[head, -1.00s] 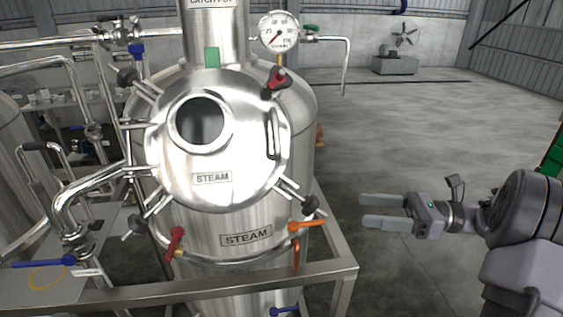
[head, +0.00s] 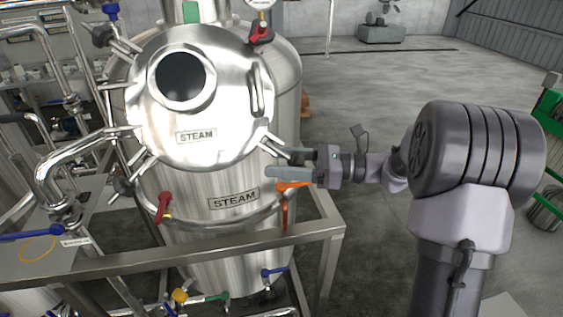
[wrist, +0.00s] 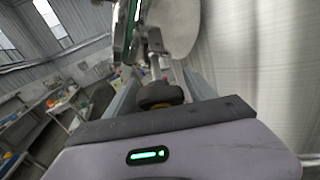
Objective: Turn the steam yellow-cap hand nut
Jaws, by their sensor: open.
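The steel steam tank's round lid (head: 225,120) has a glass port and a STEAM label. Dark hand nuts sit on swing bolts around its rim. My gripper (head: 283,163) is open at the lid's lower right, around the end of that bolt. In the head view, my fingers largely hide the hand nut there. In the wrist view, a dark round hand nut (wrist: 160,95) with a dull yellow-brown face sits between my open fingers, close to the palm. I cannot tell whether the fingers touch it.
An orange-handled valve (head: 290,186) sits just below my gripper. A red-handled valve (head: 163,206) is at the tank's lower left. A steel frame rail (head: 250,240) crosses in front of the tank. Open floor lies to the right.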

